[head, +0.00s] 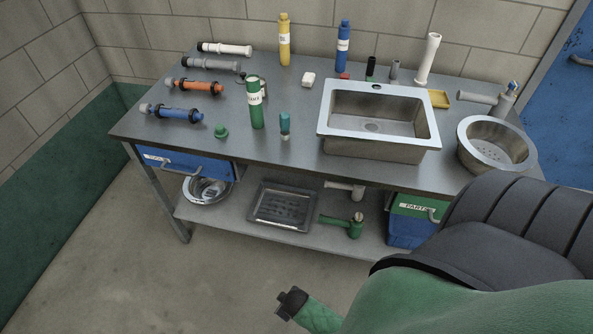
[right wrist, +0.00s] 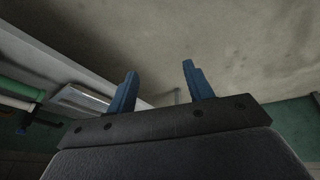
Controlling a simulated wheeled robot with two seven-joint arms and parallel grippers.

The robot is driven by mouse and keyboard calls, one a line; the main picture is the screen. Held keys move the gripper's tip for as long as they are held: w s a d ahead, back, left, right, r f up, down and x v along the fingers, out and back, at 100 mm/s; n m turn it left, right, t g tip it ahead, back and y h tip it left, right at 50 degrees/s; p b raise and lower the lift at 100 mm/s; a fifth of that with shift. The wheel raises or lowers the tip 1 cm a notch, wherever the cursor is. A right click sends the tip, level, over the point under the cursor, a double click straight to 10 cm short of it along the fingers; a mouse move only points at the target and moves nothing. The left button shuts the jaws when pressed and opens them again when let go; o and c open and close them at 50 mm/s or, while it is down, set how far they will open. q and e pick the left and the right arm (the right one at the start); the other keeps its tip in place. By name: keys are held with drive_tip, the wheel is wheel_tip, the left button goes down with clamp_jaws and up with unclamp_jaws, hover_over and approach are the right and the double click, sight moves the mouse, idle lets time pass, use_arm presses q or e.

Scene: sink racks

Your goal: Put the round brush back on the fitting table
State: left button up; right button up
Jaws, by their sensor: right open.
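I cannot pick out a round brush with certainty. A small teal-topped upright thing (head: 285,124) stands near the front edge of the steel table (head: 205,150); I cannot tell whether it is a brush. Blue and yellow tips (head: 513,86) stick up from a grey pipe fitting (head: 503,100) at the table's right end. My right gripper (right wrist: 160,84) shows in the right wrist view with its two blue fingers apart and nothing between them. It is well clear of anything graspable there.
A steel sink (head: 380,147) and a round basin (head: 497,146) take up the right of the table. Bottles and pipes stand or lie at the left. The lower shelf holds a tray (head: 283,224), a green fitting and a parts bin (head: 408,232). Open floor lies in front.

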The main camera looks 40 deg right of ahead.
drive_tip(key=s+a+f+m+g, duration=0.2)
drive_tip(key=s+f+g, duration=0.1)
drive_tip(key=s, duration=0.6)
drive_tip(key=shift+s+a+f+y, duration=0.15)
drive_tip(key=shift+s+f+y, duration=0.1)
drive_tip(key=shift+s+y, duration=0.05)
